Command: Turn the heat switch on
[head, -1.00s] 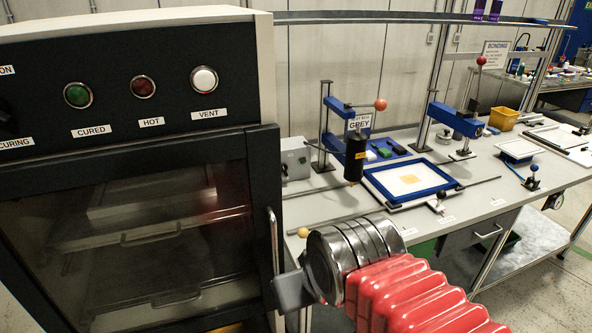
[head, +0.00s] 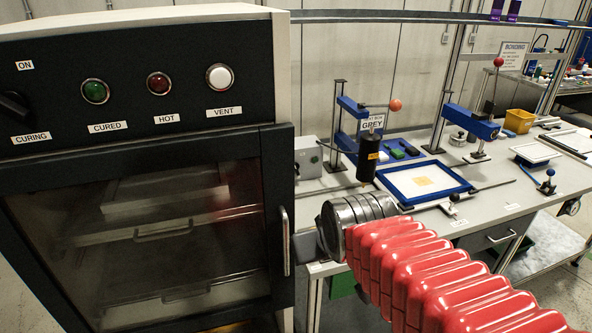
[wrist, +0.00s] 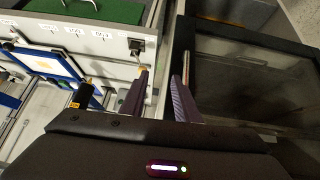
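The dark oven cabinet (head: 280,75) fills the left of the head view. A black knob (head: 12,105) is on its upper panel, cut by the left edge. An "ON" label is above it and a "CURING" label below it. No label reading "heat" shows. My gripper (wrist: 161,72) is open and empty in the wrist view, its two purple-grey fingers apart. In the head view it is a dark block right of the door handle (head: 284,240), well to the right of the knob and lower. I cannot tell whether it touches the handle.
The panel also has a green lamp (head: 95,91), a red lamp (head: 158,83) and a white vent button (head: 219,77). The oven door is shut. A workbench with a blue-framed tray (head: 400,193), a black cylinder (head: 367,160) and blue clamps stands to the right.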

